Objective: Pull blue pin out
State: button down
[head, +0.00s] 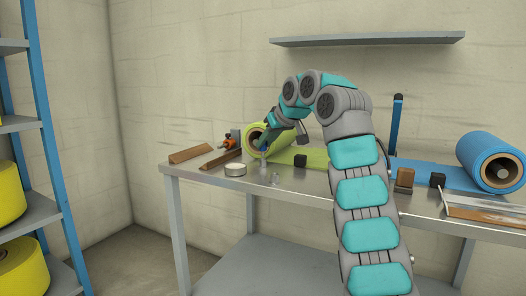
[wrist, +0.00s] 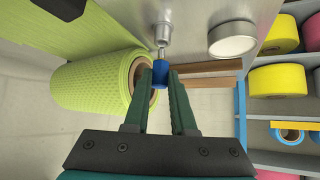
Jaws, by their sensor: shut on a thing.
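The blue pin (wrist: 160,72) has a blue head and a thin metal shaft, seen in the wrist view. My gripper (wrist: 161,77) is shut on its blue head, one finger on each side. The shaft runs from the head to a grey metal socket (wrist: 154,33); whether its tip is inside or just in front of the socket is hard to tell. In the head view my gripper (head: 267,146) is above the table's left part, over a small metal fitting (head: 263,167). The pin is tiny there and mostly hidden by the fingers.
A green textured roll (head: 255,137) lies close beside my gripper. A round white-topped tin (head: 235,169), a brown wooden strip (head: 220,160) and a black block (head: 300,160) are near on the table (head: 200,179). A blue roll (head: 480,152) lies far right. A shelf (head: 370,39) hangs above.

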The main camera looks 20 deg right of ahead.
notch_tip(320, 180, up, 3)
jog(key=shift+r+p, duration=0.1)
jog(key=shift+p, duration=1.05)
